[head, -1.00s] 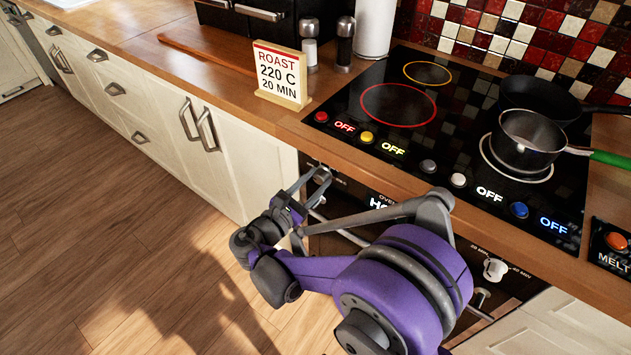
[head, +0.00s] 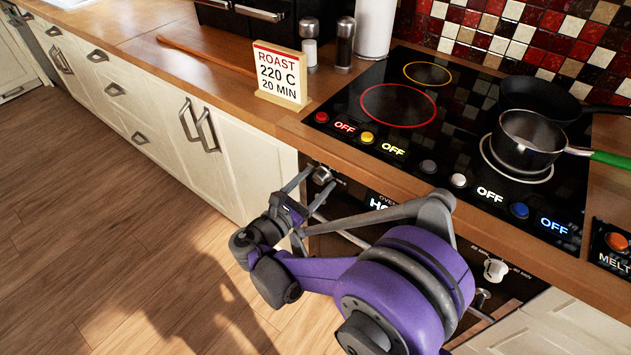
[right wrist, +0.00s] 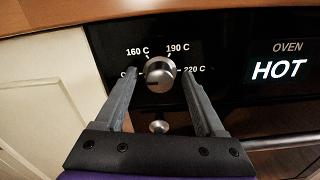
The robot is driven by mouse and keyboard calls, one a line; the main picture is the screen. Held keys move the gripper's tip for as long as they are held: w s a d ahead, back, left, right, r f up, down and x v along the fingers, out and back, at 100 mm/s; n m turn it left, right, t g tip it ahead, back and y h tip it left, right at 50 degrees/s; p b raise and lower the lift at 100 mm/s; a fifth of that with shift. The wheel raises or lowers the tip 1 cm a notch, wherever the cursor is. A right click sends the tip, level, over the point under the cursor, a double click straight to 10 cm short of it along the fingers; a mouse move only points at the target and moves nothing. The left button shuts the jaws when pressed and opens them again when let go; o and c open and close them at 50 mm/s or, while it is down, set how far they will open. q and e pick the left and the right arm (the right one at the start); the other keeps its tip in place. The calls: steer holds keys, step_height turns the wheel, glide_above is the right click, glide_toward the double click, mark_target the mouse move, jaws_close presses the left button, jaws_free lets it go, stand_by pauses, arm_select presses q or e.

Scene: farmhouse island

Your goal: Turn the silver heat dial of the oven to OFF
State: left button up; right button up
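The silver heat dial (right wrist: 160,73) is on the black oven front, with labels 160 C, 190 C and 220 C around it. A label starting with "O" at its left is mostly hidden by a finger. A dark mark on the dial's face seems to point left, toward that label. My right gripper (right wrist: 159,76) is open, with one finger on each side of the dial and a small gap at each side. In the head view the dial (head: 322,175) shows between the fingertips of the right gripper (head: 323,176). My left gripper is not in view.
The oven display (right wrist: 277,68) reads HOT. A white timer dial (head: 495,269) is at the right. The counter edge overhangs the panel. A sign (head: 280,75) reads ROAST 220 C 20 MIN.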

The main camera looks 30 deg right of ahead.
steer(key=v, duration=1.1)
steer(key=shift+p, duration=0.45)
steer(key=shift+w+d, duration=0.1)
